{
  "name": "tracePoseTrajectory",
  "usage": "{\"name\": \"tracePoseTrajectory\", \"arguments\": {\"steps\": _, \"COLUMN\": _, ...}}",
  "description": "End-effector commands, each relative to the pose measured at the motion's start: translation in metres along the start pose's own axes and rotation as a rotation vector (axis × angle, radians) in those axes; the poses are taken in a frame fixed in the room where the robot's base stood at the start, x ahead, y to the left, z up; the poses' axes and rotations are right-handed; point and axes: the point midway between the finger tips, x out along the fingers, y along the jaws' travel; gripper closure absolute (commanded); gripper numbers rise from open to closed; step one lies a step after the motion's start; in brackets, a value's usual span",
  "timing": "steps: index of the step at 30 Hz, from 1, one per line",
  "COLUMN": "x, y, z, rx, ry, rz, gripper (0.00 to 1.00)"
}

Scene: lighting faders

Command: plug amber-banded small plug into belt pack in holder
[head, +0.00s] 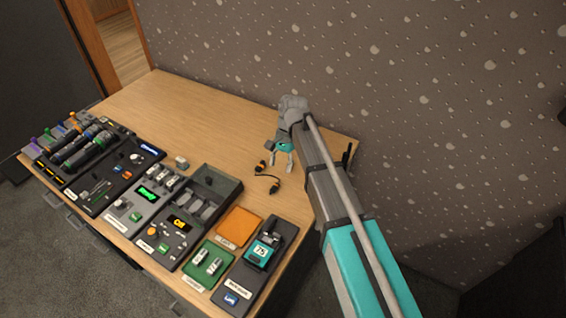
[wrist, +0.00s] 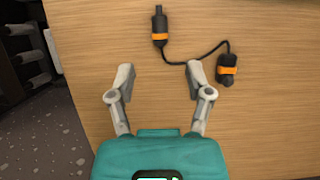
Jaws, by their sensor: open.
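A short black cable with an amber-banded plug at each end lies on the table. In the wrist view, one plug (wrist: 160,27) is slim with a narrow squared tip, straight ahead of my gripper (wrist: 159,71). The other plug (wrist: 227,69) is rounder and lies to the right of the right finger. I cannot tell for certain which is the small one. In the head view, my gripper (head: 282,167) is open and empty, beside the cable (head: 267,177). The teal belt pack (head: 262,251) sits in its dark holder (head: 246,281) at the table's near right; its socket is not discernible.
An orange pad (head: 240,226) and a green tray (head: 207,264) are left of the holder. Several dark control panels, one with an open bin (head: 212,181), line the front edge. The back of the table (head: 190,105) is clear. A patterned wall (head: 350,60) stands behind.

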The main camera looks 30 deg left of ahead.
Motion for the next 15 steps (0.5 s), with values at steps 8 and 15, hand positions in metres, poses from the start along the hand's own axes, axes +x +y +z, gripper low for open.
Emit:
{"name": "tracePoseTrajectory", "arguments": {"steps": 8, "x": 0.034, "y": 0.001, "z": -0.002, "rx": 0.000, "ry": 0.000, "rz": -0.001, "gripper": 0.34}}
{"name": "tracePoseTrajectory", "arguments": {"steps": 15, "x": 0.056, "y": 0.001, "z": -0.002, "rx": 0.001, "ry": 0.000, "rz": -0.001, "gripper": 0.34}}
